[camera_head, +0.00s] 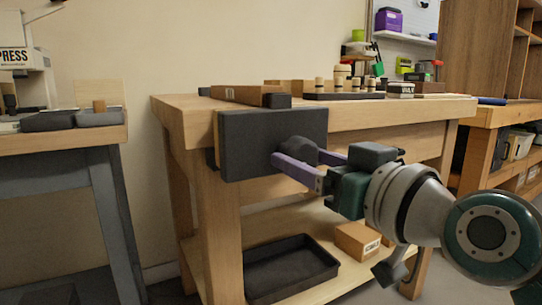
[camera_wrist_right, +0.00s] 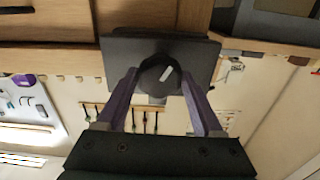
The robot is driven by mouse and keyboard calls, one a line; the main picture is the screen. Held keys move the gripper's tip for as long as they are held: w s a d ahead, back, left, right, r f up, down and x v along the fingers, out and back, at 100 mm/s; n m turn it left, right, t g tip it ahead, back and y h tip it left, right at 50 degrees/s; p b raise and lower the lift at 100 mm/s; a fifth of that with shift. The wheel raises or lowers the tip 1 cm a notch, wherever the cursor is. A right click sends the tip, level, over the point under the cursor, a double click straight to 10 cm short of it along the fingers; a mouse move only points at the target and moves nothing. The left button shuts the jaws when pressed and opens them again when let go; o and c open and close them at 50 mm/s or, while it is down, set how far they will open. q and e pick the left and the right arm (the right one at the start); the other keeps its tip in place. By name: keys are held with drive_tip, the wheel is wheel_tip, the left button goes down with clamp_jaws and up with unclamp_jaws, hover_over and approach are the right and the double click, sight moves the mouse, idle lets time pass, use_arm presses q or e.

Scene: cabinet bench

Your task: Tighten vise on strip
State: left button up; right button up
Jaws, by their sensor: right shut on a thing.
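The vise (camera_head: 250,140) is a dark block with a broad front plate on the left front edge of the wooden bench (camera_head: 420,108). It also shows in the right wrist view (camera_wrist_right: 118,52). A round dark knob (camera_wrist_right: 158,76) with a pale line mark sits on the plate's front. My right gripper (camera_head: 302,158) has its purple fingers on either side of the knob and is shut on it. A brown wooden strip (camera_head: 240,95) lies on the bench top behind the vise. Whether the jaws touch it is hidden. My left gripper is in neither view.
A rack with wooden pegs (camera_head: 345,95) stands farther back on the bench. Below, the shelf holds a black tray (camera_head: 290,268) and a cardboard box (camera_head: 357,240). Another bench (camera_head: 60,140) stands at the left, with a gap between.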

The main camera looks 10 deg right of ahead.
drive_tip(key=shift+m, duration=0.3)
drive_tip(key=shift+m+p, duration=0.3)
drive_tip(key=shift+p, duration=0.1)
drive_tip(key=o, duration=1.2)
drive_tip(key=shift+p+v, duration=0.5)
drive_tip(key=shift+v, duration=0.5)
drive_tip(key=shift+p+v, duration=0.7)
drive_tip(key=shift+v, duration=1.8)
